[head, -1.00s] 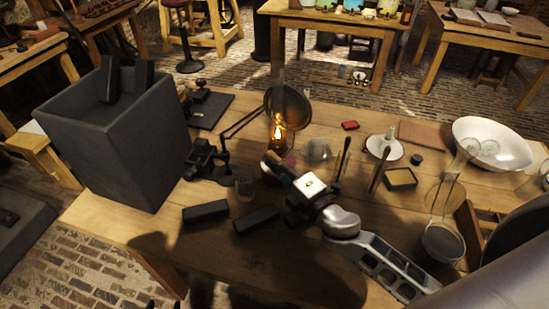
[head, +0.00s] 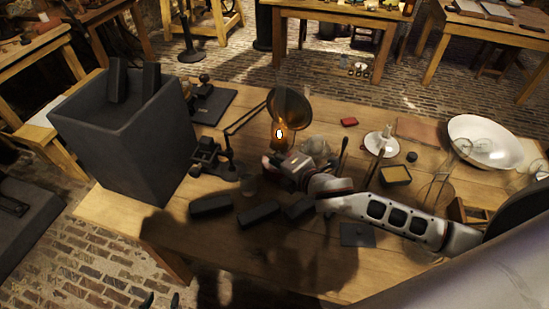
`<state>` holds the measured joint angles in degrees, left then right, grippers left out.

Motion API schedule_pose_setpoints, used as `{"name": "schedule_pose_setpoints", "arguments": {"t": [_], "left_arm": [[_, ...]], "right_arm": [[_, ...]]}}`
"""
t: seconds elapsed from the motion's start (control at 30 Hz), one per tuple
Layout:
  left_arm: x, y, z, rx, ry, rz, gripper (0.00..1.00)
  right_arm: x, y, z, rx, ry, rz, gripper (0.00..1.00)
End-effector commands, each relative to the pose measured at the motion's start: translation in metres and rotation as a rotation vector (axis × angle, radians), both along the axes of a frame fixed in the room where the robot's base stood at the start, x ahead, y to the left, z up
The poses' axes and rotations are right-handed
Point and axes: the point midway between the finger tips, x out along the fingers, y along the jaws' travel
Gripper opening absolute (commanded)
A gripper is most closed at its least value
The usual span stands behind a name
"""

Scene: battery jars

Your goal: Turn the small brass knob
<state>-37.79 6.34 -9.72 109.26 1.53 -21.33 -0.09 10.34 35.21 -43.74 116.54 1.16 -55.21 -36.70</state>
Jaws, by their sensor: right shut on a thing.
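An oil lamp with a lit flame (head: 279,133) stands on the wooden workbench, in front of a round dark reflector (head: 289,106). My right gripper (head: 276,162) is at the lamp's base, just below the flame, with its arm reaching in from the right. It is shut at the lamp's burner, where the small brass knob is hidden behind the fingers. The tips of my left gripper (head: 161,300) just show at the bottom edge, apart and empty, well away from the lamp.
A tall dark grey bin (head: 125,140) stands at the left of the bench. Dark blocks (head: 210,206) lie in front of the lamp. A white bowl (head: 482,142), a white candle holder (head: 381,143) and glassware are at the right.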

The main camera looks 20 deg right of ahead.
Motion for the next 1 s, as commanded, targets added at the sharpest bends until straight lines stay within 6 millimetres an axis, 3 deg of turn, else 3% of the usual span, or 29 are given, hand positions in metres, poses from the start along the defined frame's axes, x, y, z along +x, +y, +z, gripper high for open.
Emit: {"name": "schedule_pose_setpoints", "arguments": {"t": [1.0], "left_arm": [[0.0041, 0.0006, 0.0033, 0.004, -0.01, -0.007, 0.4]], "right_arm": [[0.0084, 0.0077, 0.0057, -0.63, 0.661, -0.002, 0.0]]}}
